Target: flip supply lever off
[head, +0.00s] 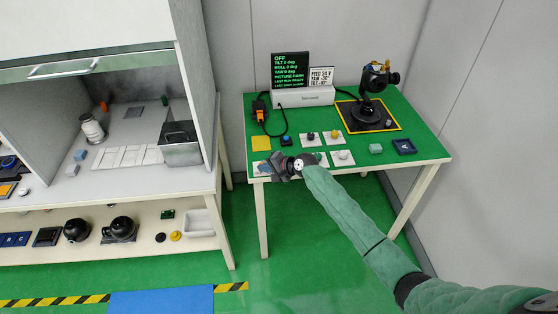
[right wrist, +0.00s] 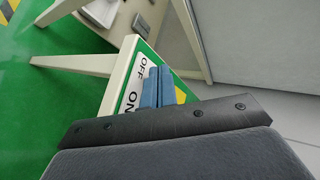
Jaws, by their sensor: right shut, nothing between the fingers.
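The white ON/OFF label plate (head: 262,169) lies at the front left edge of the green table. In the right wrist view the plate (right wrist: 133,88) shows the words OFF and ON, partly covered by my fingers. The supply lever itself cannot be made out; it is hidden by my gripper or too small to tell. My right gripper (head: 277,167) is at the plate, and its blue-grey fingers (right wrist: 158,75) are shut with nothing between them. Whether they touch the lever cannot be told. The black display (head: 290,66) reads OFF in its top line. My left gripper is out of view.
The green table (head: 420,138) also carries a white power unit (head: 303,97), a black camera gimbal (head: 373,105), an orange plug (head: 259,106) and several small knobs and blocks. A white bench (head: 130,185) stands to the left. Grey walls close the back and right.

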